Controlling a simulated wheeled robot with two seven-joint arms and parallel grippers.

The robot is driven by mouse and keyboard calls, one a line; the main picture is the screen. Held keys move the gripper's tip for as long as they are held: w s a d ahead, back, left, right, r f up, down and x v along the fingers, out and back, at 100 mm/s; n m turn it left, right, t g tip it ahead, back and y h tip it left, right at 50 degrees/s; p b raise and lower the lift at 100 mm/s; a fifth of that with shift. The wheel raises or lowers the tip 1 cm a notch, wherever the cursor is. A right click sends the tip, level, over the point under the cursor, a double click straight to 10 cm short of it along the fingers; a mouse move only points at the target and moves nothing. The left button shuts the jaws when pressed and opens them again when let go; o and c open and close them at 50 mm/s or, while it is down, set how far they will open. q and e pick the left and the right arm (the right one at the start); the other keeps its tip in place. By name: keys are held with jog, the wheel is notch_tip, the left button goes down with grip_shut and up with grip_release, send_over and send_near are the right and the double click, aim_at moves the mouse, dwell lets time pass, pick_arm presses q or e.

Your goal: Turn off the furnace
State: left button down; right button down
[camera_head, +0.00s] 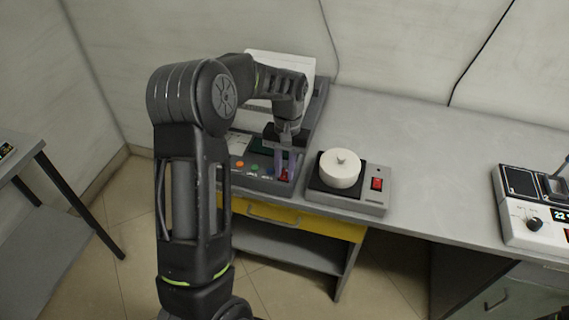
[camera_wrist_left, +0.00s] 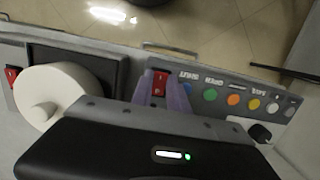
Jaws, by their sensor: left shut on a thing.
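The grey furnace (camera_head: 262,184) stands at the left end of the bench, with a row of coloured buttons along its front panel. A red rocker switch (camera_head: 284,176) sits at the right end of that panel. My left gripper (camera_head: 286,163) reaches down over it. In the left wrist view, its purple fingers (camera_wrist_left: 164,96) are closed around the sides of the red switch (camera_wrist_left: 159,84), whose face shows between them. The furnace's left and rear parts are partly hidden by my left arm. My right gripper is in neither view.
Just right of the furnace is a flat device with a white round pot (camera_head: 340,169) and its own red switch (camera_head: 377,184). A white instrument (camera_head: 525,218) with a knob stands at the far right. The bench between them is clear. A yellow drawer (camera_head: 275,216) lies below.

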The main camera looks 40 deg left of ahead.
pick_arm(q)
jog(key=shift+w+a+r+g+p, duration=0.1)
jog(key=shift+w+g+p, duration=0.1)
jog(key=shift+g+p, duration=0.4)
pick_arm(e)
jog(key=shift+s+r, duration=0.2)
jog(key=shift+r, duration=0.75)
pick_arm(q)
jog(key=c, duration=1.6)
grip_release()
jog(key=shift+o, duration=0.2)
